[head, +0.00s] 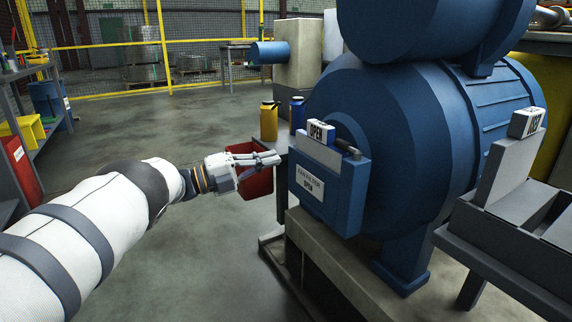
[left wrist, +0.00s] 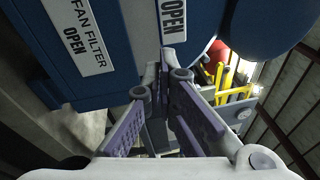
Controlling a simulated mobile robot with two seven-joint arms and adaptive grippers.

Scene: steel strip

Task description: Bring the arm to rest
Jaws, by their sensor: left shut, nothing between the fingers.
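My left arm comes in from the left in the head view, stretched out forward. Its left gripper (head: 276,158) is shut and empty, just left of the fan filter box (head: 325,200) on the big blue machine (head: 400,130). The box carries a white label reading "FAN FILTER OPEN", and an "OPEN" sign stands above it. In the left wrist view the gripper fingers (left wrist: 166,78) come together in front of the blue box (left wrist: 120,75). I cannot tell whether they touch it. My right gripper is not in view.
A red bin (head: 256,182) is behind my left gripper. A yellow bottle (head: 268,122) and a blue bottle (head: 297,115) stand beside the machine. A grey stand (head: 510,205) is at the right. A shelf (head: 30,130) is at far left. Open floor lies between.

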